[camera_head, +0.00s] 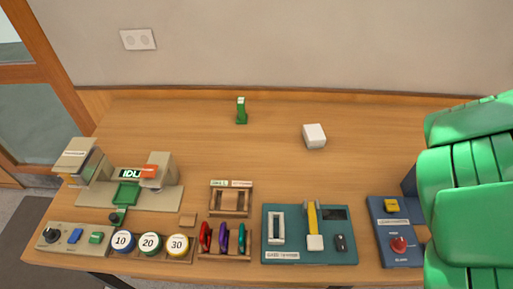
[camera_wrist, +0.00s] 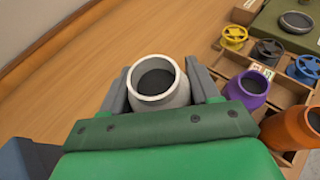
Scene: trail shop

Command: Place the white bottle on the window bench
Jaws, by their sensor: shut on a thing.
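The white bottle (camera_wrist: 158,88) is in the wrist view, with its round rim and dark opening facing the camera. My gripper (camera_wrist: 160,78) is shut on it, with one grey finger on each side. The bottle's lower part is hidden, and I cannot tell whether its base touches the wood. In the head view my green arm covers the right side, and neither gripper nor white bottle shows there. A wooden bench top (camera_head: 170,125) fills the head view; I cannot tell whether it is the window bench.
In the wrist view a purple bottle (camera_wrist: 248,92) and an orange bottle (camera_wrist: 292,128) stand right of my gripper, by wooden compartments with spools (camera_wrist: 268,52). In the head view a white block (camera_head: 314,136) and green object (camera_head: 241,112) stand at the back; devices line the front.

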